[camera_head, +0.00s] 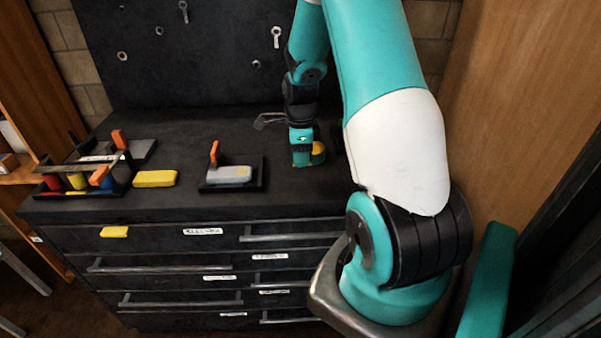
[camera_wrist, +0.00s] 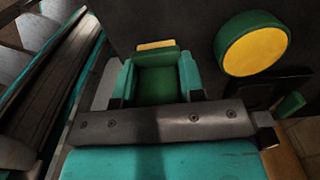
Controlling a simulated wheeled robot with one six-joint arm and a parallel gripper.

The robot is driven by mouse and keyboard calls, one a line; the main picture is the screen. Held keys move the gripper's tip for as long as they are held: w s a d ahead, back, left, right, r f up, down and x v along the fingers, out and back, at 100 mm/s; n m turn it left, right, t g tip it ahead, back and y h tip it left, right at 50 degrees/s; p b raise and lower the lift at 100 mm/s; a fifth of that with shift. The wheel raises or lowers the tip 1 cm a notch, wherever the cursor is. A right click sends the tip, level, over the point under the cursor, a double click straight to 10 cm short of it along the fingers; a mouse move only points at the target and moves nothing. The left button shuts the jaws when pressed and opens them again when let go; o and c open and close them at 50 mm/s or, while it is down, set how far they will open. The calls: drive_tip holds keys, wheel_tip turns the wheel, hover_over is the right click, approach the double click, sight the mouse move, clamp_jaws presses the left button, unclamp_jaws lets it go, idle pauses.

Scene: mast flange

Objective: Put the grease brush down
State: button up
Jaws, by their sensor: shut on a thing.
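My gripper (camera_head: 302,158) points down close over the dark bench top, right of the middle tray. In the wrist view, its teal fingers (camera_wrist: 158,80) are shut on a green thing with a yellow end, which I take for the grease brush (camera_wrist: 158,76). Most of the brush is hidden by the fingers and the gripper body. In the head view I cannot make the brush out clearly, nor tell whether it touches the bench. A round green thing with a yellow face (camera_wrist: 256,48) is beside the gripper, apart from the brush in the wrist view.
A black tray (camera_head: 260,184) holds a grey block with an orange upright. A yellow block (camera_head: 155,178) lies to its left, by a black rack (camera_head: 124,176) of coloured items. A tool board (camera_head: 215,50) stands behind. Bare bench (camera_head: 210,145) shows between tray and board.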

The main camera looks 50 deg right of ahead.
sight(301, 183)
wheel_tip(301, 183, down, 7)
drive_tip(key=shift+r+p, duration=0.15)
drive_tip(key=shift+p, duration=0.2)
drive_tip(key=o, duration=0.9)
wheel_tip(301, 183, up, 12)
drive_tip(key=shift+b, duration=1.1)
drive_tip(key=a+r+n+t+y, duration=0.1)
drive_tip(key=a+r+n, duration=0.3)
drive_tip(key=a+n, duration=0.55)
drive_tip(key=a+r+n+y, duration=0.1)
drive_tip(key=a+r+n, duration=0.45)
drive_tip(key=a, duration=0.75)
drive_tip(key=s+a+r+n+g+y, duration=0.1)
drive_tip(key=s+a+r+n+y, duration=0.1)
drive_tip(key=s+a+n, duration=1.3)
drive_tip(key=a+n, duration=0.1)
drive_tip(key=n, duration=0.4)
drive_tip(key=shift+s+r, duration=0.15)
drive_tip(key=shift+r, duration=0.2)
